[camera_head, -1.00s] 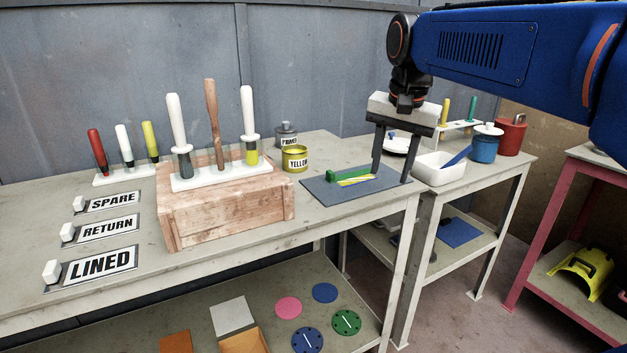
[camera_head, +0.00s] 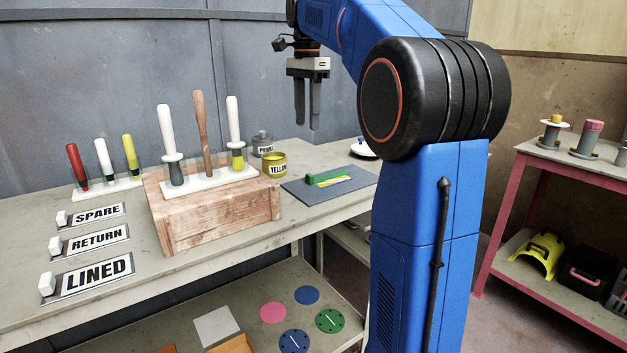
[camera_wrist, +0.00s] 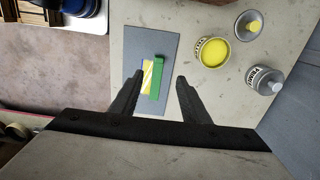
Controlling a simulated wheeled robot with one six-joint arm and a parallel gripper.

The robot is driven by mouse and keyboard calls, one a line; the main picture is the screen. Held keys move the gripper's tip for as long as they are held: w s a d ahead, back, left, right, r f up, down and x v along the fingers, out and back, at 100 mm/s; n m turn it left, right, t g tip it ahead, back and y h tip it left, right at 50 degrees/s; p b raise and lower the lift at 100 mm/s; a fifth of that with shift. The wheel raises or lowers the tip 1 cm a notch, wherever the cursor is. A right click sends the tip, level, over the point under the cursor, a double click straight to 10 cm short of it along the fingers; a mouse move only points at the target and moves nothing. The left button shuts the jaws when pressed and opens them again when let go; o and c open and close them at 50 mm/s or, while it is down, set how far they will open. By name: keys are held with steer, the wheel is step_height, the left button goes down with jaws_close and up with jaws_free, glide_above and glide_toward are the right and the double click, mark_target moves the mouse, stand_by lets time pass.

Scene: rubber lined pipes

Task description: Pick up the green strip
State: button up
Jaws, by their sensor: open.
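The green strip (camera_head: 322,177) lies on the dark grey mat (camera_head: 300,192) near the right end of the bench. A yellow and white striped piece (camera_head: 336,181) lies right beside it, with the strip at its edge. My gripper (camera_head: 307,126) is open and empty, pointing down, and hangs well above the bench. It also shows in the wrist view (camera_wrist: 157,83), its two fingers apart.
A yellow paint tin (camera_head: 275,167) and a grey primer tin (camera_head: 262,143) stand left of the mat. A wooden block (camera_head: 215,220) with upright brushes stands further left. My own arm hides the bench's right end.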

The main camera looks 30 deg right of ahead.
mark_target(307, 175)
step_height(307, 175, down, 16)
steer(key=shift+a+r, duration=0.1)
stand_by(0.6)
steer(key=shift+c, duration=0.7)
jaws_close()
